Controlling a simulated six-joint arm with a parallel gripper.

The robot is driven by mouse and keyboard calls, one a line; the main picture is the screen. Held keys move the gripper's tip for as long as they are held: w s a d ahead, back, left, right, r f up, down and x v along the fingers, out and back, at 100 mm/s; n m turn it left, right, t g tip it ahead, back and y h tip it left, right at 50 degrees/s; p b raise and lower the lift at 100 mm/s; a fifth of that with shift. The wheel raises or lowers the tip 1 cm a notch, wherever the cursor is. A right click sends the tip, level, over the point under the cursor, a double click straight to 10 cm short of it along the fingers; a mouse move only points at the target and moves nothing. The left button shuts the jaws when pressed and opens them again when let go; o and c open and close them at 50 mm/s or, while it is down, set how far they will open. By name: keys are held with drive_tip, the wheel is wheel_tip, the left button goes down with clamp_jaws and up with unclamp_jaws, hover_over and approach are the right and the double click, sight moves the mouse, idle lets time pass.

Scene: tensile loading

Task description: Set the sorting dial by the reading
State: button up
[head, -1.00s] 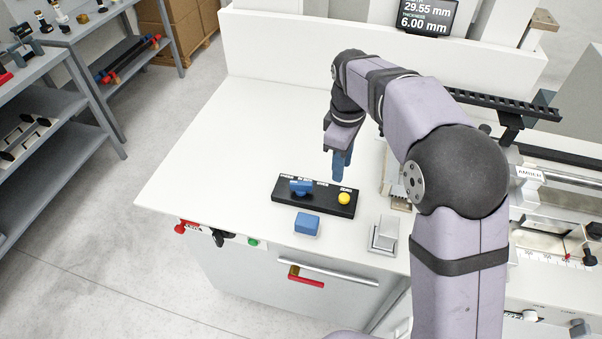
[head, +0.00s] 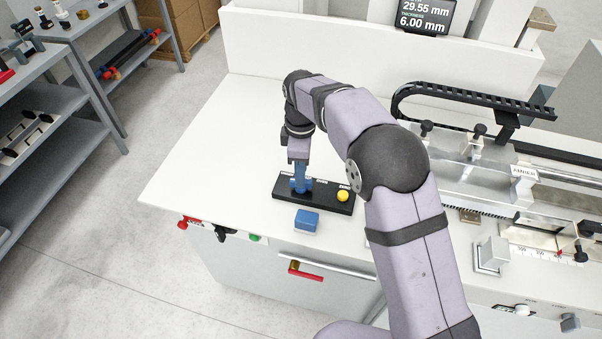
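The sorting dial is a blue knob (head: 301,185) on a black panel (head: 322,197) with white labels along its back edge, mostly covered now. My gripper (head: 301,180) points down at the dial, with its blue fingers right over or around the knob. I cannot tell whether the fingers touch it or how far apart they are. The display (head: 424,14) at the top reads 29.55 mm and thickness 6.00 mm; its top is cut off.
A yellow button (head: 343,196) sits on the panel's right end. A metal machine with a rail (head: 480,150) fills the right side. The white bench (head: 200,180) is clear on the left.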

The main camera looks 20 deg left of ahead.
sight(308, 182)
drive_tip(key=shift+f+p, duration=0.4)
drive_tip(key=shift+f, duration=1)
clamp_jaws()
drive_tip(key=m, duration=0.4)
drive_tip(key=shift+m+b, duration=0.3)
drive_tip(key=m, duration=0.5)
